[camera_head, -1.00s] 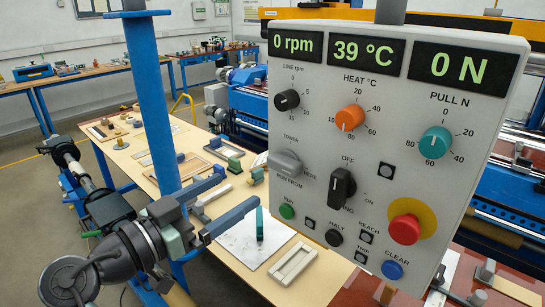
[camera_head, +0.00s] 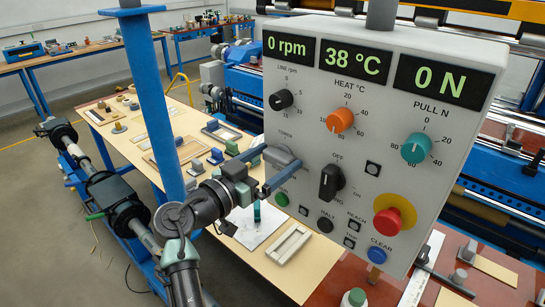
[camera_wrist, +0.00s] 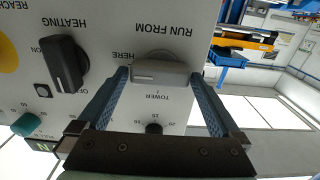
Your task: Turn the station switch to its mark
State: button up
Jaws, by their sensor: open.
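The station switch is a grey bar-shaped knob (camera_head: 284,157) labelled RUN FROM, on the left side of the pale control panel (camera_head: 400,125). In the wrist view, where the lettering is upside down, the knob (camera_wrist: 160,71) has its long side lying across the picture. HERE is beside its left end and TOWER is below it. My gripper (camera_head: 266,168) is open, with one blue finger at each end of the knob in the wrist view (camera_wrist: 159,78). I cannot tell whether the fingers touch it. In the head view my gripper hides part of the label.
A black heating switch (camera_head: 331,182) stands just right of the grey knob. A green RUN button (camera_head: 282,199), a black HALT button (camera_head: 325,224) and a red stop button (camera_head: 388,221) are close below. A wooden table (camera_head: 150,140) with several parts lies behind.

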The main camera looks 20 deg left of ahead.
jog(key=shift+c, duration=0.2)
jog(key=c, duration=1)
jog(key=shift+c, duration=0.2)
jog(key=shift+n+b, duration=0.4)
jog(key=n+b, duration=0.2)
jog(key=n, duration=0.1)
jog(key=shift+a+f, duration=0.1)
jog(key=shift+f, duration=0.05)
jog(key=n, duration=0.4)
jog(key=shift+a+n+b, duration=0.1)
jog(key=shift+n+b, duration=0.2)
jog(key=shift+b, duration=0.1)
jog(key=n, duration=0.5)
jog(key=shift+a+p, duration=0.1)
jog(key=shift+p, duration=0.3)
jog(key=shift+w+f+n+p, duration=0.15)
jog(key=shift+n+p, duration=0.55)
jog(key=shift+n, duration=1.5)
